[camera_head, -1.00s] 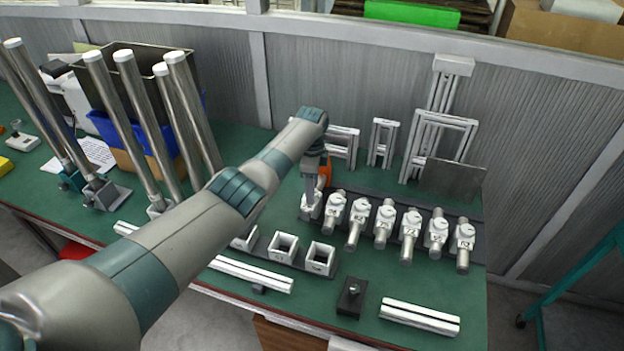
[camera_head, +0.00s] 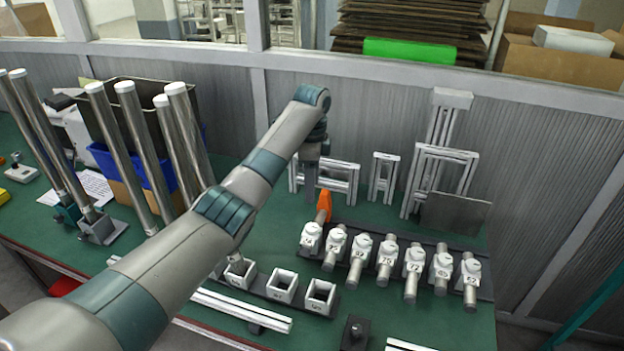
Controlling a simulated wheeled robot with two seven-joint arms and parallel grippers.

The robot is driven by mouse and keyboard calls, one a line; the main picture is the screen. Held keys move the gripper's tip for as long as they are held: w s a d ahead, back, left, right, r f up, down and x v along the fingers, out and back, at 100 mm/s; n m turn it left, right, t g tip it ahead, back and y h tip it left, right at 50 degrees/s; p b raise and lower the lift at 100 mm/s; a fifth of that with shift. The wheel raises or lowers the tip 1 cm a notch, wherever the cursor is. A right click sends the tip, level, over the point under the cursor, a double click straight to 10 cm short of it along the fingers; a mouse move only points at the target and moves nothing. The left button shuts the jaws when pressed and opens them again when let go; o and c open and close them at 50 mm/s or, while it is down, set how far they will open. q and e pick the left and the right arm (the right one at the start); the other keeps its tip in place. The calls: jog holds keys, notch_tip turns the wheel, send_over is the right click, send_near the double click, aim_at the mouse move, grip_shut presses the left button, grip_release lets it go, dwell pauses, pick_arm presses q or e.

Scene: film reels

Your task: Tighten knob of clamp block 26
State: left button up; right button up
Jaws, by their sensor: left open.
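A row of several white clamp blocks with round knobs on top stands on a dark rail (camera_head: 400,228) on the right half of the green bench. The number labels are too small to read surely, so I cannot tell which is block 26. My right gripper is not in view.
White square sockets (camera_head: 283,285) and a rail (camera_head: 240,311) lie in front. A black block (camera_head: 355,332) sits near the front edge. Aluminium frames (camera_head: 440,165) stand behind the row. Tall metal tubes (camera_head: 130,150) stand at the left. Green bench (camera_head: 270,225) shows free between.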

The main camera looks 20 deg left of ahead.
pick_arm(q)
jog(key=shift+r, duration=1.45)
